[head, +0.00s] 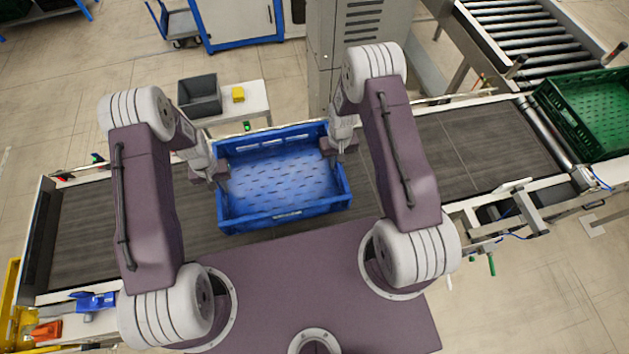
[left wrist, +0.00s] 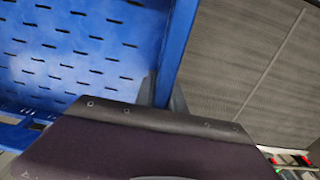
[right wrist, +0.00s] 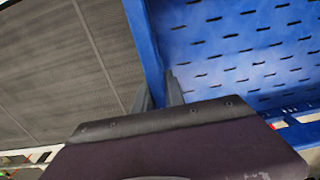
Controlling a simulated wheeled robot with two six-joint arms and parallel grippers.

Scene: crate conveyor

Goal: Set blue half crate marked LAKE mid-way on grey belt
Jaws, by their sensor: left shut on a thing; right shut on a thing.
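The blue half crate (head: 284,215) is empty and sits over the middle of the grey belt (head: 95,225) in the head view. I cannot tell whether its base touches the belt. A small label on its near wall is too small to read. My left gripper (head: 220,178) is shut on the crate's left wall; the left wrist view shows that blue wall (left wrist: 181,45) between the fingers. My right gripper (head: 334,150) is shut on the right wall, which also shows in the right wrist view (right wrist: 143,40).
A green crate (head: 580,125) stands past the belt's right end. A grey cabinet (head: 350,30) stands behind. The belt is bare on both sides of the blue crate.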

